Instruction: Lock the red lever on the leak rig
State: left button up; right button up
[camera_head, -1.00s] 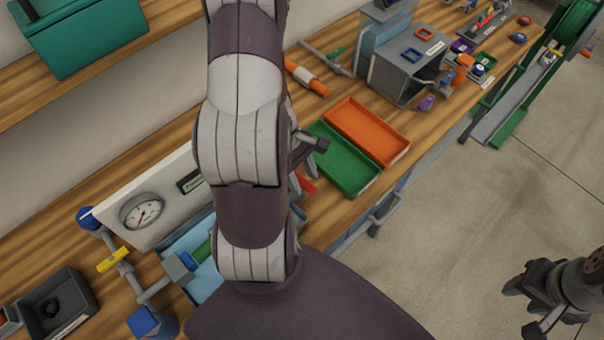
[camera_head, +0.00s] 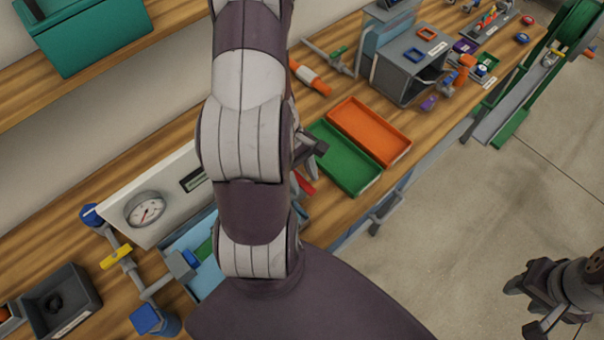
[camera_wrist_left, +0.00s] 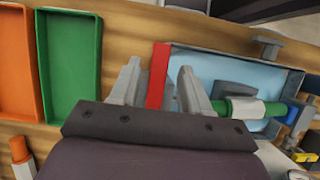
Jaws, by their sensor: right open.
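The red lever (camera_wrist_left: 158,76) stands upright in the left wrist view, between the two fingers of my left gripper (camera_wrist_left: 160,88). The fingers are apart, with a gap visible on each side of the lever. In the head view only part of the red lever (camera_head: 305,182) shows beside my arm, and my left gripper (camera_head: 312,146) is mostly hidden by the arm. The leak rig has a light blue tray (camera_wrist_left: 205,64) and a green and white pipe section (camera_wrist_left: 246,108). My right gripper (camera_head: 528,302) is open and empty over the floor at lower right.
A green tray (camera_head: 345,160) and an orange tray (camera_head: 368,130) lie beside the rig. A panel with a gauge (camera_head: 145,209), a yellow valve handle (camera_head: 116,256) and a dark bin (camera_head: 62,302) are on the left. A grey box (camera_head: 405,72) stands farther back.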

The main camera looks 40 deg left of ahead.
pick_arm(q)
jog(key=shift+w+a+r, duration=0.1)
jog(key=shift+a+r, duration=0.1)
jog(key=shift+r, duration=0.2)
jog(key=v, duration=1.1)
jog(key=shift+r, duration=0.4)
jog(key=shift+a, duration=0.1)
jog(key=w+d+f+m+t+y+b, duration=0.1)
jog(key=d+f+m+y, duration=0.1)
jog(key=d+m, duration=0.5)
jog(key=w+d+f+m+t+y+b, duration=0.1)
jog(key=d+m+y+b, duration=0.1)
jog(key=d+m, duration=0.6)
jog(key=shift+w+d+f+m+y, duration=0.2)
jog(key=shift+w+f+m+y, duration=0.15)
jog(key=shift+m, duration=0.65)
